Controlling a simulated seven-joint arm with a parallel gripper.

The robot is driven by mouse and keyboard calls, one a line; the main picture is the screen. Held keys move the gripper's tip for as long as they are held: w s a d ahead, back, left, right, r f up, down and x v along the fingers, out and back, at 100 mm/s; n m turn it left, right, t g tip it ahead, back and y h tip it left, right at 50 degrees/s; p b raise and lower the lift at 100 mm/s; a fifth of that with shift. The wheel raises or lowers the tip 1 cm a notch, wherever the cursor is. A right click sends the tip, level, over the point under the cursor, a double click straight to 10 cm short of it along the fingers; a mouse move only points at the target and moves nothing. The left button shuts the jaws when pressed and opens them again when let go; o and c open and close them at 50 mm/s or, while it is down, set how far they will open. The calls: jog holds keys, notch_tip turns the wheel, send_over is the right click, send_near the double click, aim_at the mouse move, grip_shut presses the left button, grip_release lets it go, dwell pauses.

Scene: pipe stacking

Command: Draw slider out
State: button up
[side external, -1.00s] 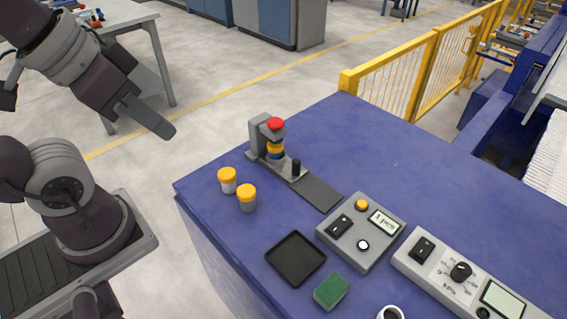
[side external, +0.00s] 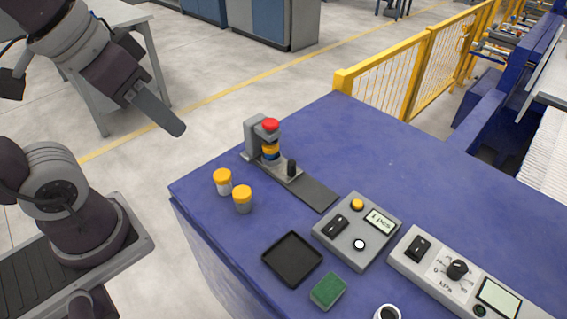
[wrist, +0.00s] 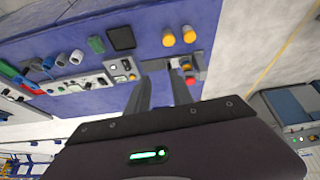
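The slider is a grey rail with a black upright knob (side external: 291,168) on the blue table. Its head end sits beneath a grey bracket (side external: 252,135) with a red top (side external: 271,125). A yellow and blue stack (side external: 270,151) stands under the red top. A dark flat strip (side external: 316,194) runs on from the rail toward the lower right. My gripper (side external: 178,127) hangs left of the table, higher than the fixture and apart from it. In the wrist view my gripper's two fingers (wrist: 158,74) stand apart with nothing between them; the fixture's red top (wrist: 191,80) shows beside the right finger.
Two yellow-capped jars (side external: 223,181) (side external: 242,198) stand left of the slider. A grey control box (side external: 357,230), a black tray (side external: 292,259), a green block (side external: 328,290) and a kPa panel (side external: 460,270) lie nearer the front. The table's back right is clear.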

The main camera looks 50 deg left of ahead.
jog(key=shift+o, duration=1.1)
jog(key=w+n+g, duration=0.1)
jog(key=w+n, duration=0.2)
jog(key=w, duration=0.7)
jog(key=shift+w+a+f+g, duration=0.2)
jog(key=shift+w+f+g, duration=0.05)
jog(key=shift+g, duration=0.15)
jog(key=n+g, duration=0.4)
jog(key=n, duration=0.4)
send_over(292, 162)
notch_tip(292, 162, down, 24)
jog(key=shift+w+a+r, duration=0.1)
notch_tip(292, 162, down, 6)
jog(key=shift+r, duration=0.15)
jog(key=shift+f, duration=0.4)
grip_shut()
